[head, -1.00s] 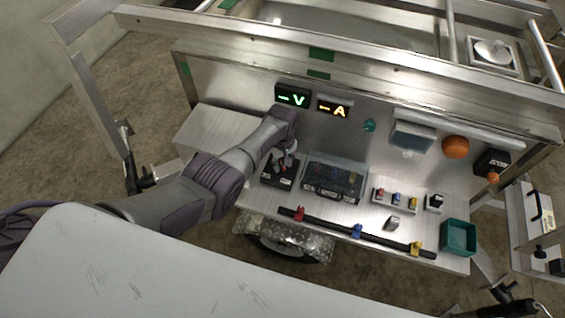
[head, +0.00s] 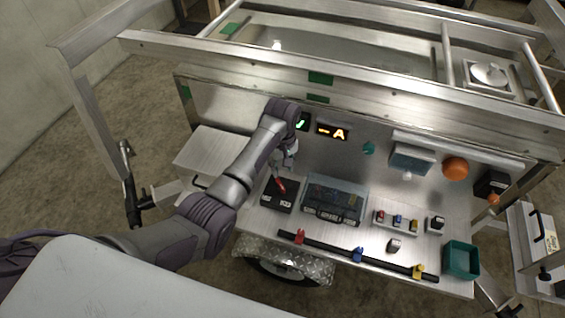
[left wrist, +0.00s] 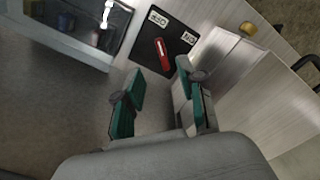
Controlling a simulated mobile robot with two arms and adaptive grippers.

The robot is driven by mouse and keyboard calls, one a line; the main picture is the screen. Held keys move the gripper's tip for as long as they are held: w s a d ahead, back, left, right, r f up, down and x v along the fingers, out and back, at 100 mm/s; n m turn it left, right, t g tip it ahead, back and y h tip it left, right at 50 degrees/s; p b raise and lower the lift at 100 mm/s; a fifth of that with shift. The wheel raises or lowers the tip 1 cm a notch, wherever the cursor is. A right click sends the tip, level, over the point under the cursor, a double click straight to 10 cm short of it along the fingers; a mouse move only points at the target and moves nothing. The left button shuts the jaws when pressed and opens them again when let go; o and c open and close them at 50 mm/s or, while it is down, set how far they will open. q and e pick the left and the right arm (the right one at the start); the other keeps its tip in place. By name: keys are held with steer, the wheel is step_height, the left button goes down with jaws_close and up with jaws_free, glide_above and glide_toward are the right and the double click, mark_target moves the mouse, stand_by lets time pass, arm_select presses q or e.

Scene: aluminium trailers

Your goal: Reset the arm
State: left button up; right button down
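My left arm reaches in from the left over the metal workbench (head: 330,218). My left gripper (head: 286,168) is above and behind a black switch box (head: 270,199) with a red lever (head: 281,184). In the left wrist view the gripper's green-padded fingers (left wrist: 160,78) are spread apart with nothing between them. The box's black plate (left wrist: 143,42) and red lever (left wrist: 162,51) show beyond the fingertips, apart from them, with ON and OFF labels beside the lever. My right gripper is not in view.
A clear-lidded box (head: 334,199) stands right of the switch box. A black rail (head: 330,248) with coloured clips runs along the front edge. A green bin (head: 461,260) stands at the right. An amber display (head: 332,132) and a partly hidden green one (head: 303,122) are on the back panel.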

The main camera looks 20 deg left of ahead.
arm_select(q)
steer(key=shift+r, duration=0.85)
steer(key=shift+f, duration=0.1)
